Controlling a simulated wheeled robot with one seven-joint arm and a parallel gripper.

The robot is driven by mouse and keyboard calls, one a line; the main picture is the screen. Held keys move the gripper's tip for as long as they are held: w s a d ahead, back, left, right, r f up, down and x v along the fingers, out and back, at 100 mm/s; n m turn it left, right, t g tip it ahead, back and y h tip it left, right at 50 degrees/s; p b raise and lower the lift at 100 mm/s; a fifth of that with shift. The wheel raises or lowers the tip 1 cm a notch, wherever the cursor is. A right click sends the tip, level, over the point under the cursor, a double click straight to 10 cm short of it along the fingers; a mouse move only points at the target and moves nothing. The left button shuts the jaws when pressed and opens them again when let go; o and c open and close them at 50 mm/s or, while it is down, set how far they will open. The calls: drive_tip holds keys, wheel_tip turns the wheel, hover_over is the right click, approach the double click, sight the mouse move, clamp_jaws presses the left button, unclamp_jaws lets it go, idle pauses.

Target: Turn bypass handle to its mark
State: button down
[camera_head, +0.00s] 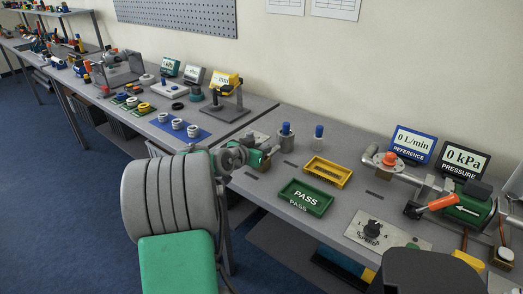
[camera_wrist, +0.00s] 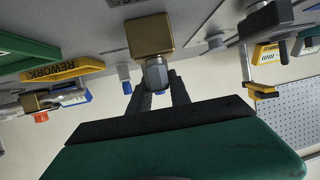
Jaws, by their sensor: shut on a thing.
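An orange lever handle (camera_head: 436,203) sits on the pipework at the right, left of a green body with a white arrow (camera_head: 466,208). I cannot read a bypass label or see a mark beside it. My gripper (camera_head: 270,152) is at the table's left part, well left of that lever. In the wrist view, my gripper (camera_wrist: 161,90) has its dark fingers either side of a grey hex-sided piece (camera_wrist: 155,76), shut on it. A brass-coloured block (camera_wrist: 150,36) adjoins this piece. In the head view the held piece is too small to make out.
A green PASS tray (camera_head: 306,197) and yellow tray (camera_head: 328,172) lie between my gripper and the pipework. A speed dial plate (camera_head: 385,238) is near the front edge. Two blue-topped parts (camera_head: 285,129) stand behind my gripper. Displays (camera_head: 411,143) stand at the back.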

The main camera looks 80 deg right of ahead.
drive_tip(key=n+t, duration=0.1)
drive_tip(key=n+t+b, duration=0.1)
drive_tip(key=t, duration=0.1)
drive_tip(key=n+t+b, duration=0.1)
drive_tip(key=n, duration=0.1)
drive_tip(key=shift+s+f+t+h, duration=0.1)
drive_tip(key=shift+s+t+h, duration=0.2)
drive_tip(key=shift+t, duration=0.1)
drive_tip(key=n+t+b, duration=0.2)
drive_tip(key=t, duration=0.1)
drive_tip(key=shift+f+n, duration=0.15)
drive_tip(key=shift+n, duration=0.25)
drive_tip(key=n+t+y+b, duration=0.1)
drive_tip(key=n+t+y, duration=0.1)
drive_tip(key=t, duration=0.1)
drive_tip(key=shift+w+n+b, duration=0.1)
drive_tip(key=shift+n+b, duration=0.3)
drive_tip(key=n+t+y, duration=0.1)
drive_tip(key=n+t+y+p, duration=0.1)
drive_tip(key=n+t+y, duration=0.1)
drive_tip(key=shift+r+n, duration=0.3)
drive_tip(key=n+t+y+p, duration=0.1)
drive_tip(key=n+y+p, duration=0.1)
drive_tip(key=shift+w+t+p, duration=0.1)
drive_tip(key=shift+t+p, duration=0.2)
drive_tip(key=shift+t, duration=0.1)
drive_tip(key=shift+n+t+y+p, duration=0.3)
drive_tip(key=shift+n+y+p, duration=0.2)
drive_tip(key=shift+n+y, duration=0.2)
drive_tip(key=shift+w+f, duration=0.1)
